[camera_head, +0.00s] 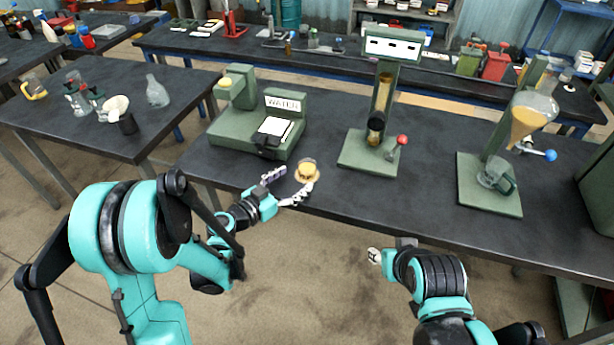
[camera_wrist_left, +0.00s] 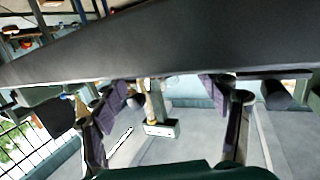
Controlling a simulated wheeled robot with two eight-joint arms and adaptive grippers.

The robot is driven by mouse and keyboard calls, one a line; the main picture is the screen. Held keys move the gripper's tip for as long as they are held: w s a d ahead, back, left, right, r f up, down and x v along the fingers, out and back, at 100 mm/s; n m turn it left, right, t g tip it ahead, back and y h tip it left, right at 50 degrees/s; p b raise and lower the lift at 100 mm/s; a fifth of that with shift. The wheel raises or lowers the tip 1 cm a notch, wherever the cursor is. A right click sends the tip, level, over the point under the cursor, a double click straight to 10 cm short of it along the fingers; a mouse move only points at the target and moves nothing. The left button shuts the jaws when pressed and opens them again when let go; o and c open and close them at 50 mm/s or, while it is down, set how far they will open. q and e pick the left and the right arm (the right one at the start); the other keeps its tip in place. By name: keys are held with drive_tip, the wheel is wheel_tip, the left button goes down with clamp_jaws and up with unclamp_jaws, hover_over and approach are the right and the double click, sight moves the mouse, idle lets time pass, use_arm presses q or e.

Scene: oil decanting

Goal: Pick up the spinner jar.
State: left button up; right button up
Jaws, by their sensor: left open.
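A small round jar with amber contents (camera_head: 307,170), which I take for the spinner jar, stands near the front edge of the dark table (camera_head: 330,200). My left gripper (camera_head: 297,180) is open at table height just in front of it, with its fingers apart and pointing toward the jar. In the left wrist view, which is upside down, the purple-padded fingers (camera_wrist_left: 165,95) stand wide apart with nothing clearly held. I cannot make out the jar there. My right gripper (camera_head: 375,256) is low in front of the table edge; its fingers are too hidden to judge.
A green machine with a WATER sign (camera_head: 283,103) stands behind left of the jar. A green column dispenser with a red-knobbed lever (camera_head: 402,140) stands right. Farther right is a stand with an amber-filled funnel (camera_head: 527,122). The table between the jar and the column is clear.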

sight(301, 176)
use_arm(q)
drive_tip(key=b+x, duration=0.2)
drive_tip(key=x, duration=0.3)
drive_tip(key=shift+s+d+f, duration=0.1)
drive_tip(key=shift+s+d, duration=0.05)
drive_tip(key=shift+w+d, duration=0.35)
drive_tip(key=shift+w, duration=0.1)
drive_tip(key=shift+s, duration=0.1)
drive_tip(key=c, duration=1.2)
